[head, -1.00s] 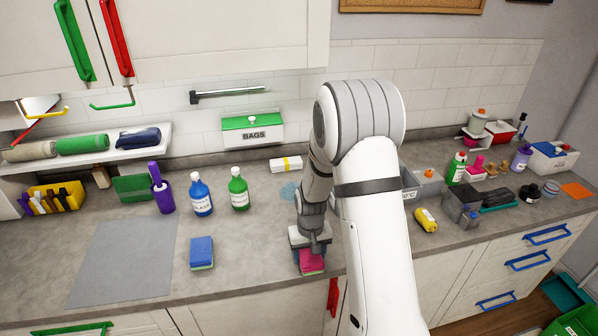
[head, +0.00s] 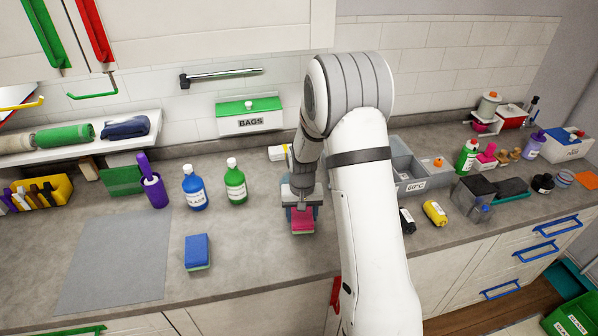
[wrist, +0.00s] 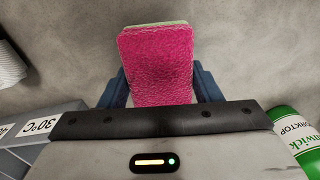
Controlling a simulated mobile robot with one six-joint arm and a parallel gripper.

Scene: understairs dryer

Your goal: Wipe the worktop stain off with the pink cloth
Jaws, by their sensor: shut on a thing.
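My gripper (head: 302,205) is shut on the pink cloth (head: 302,220), a thick pad with a pale green edge. In the wrist view the pink cloth (wrist: 157,65) sits between the blue fingers of my gripper (wrist: 160,88). The cloth is at or just above the grey worktop (head: 250,245); I cannot tell whether it touches. The stain is not visible now; my gripper and arm cover the area where a pale blue patch showed earlier.
A blue sponge (head: 197,252) lies left of my gripper. A green bottle (head: 236,181) and a blue bottle (head: 194,187) stand behind it. The worktop's front middle is clear.

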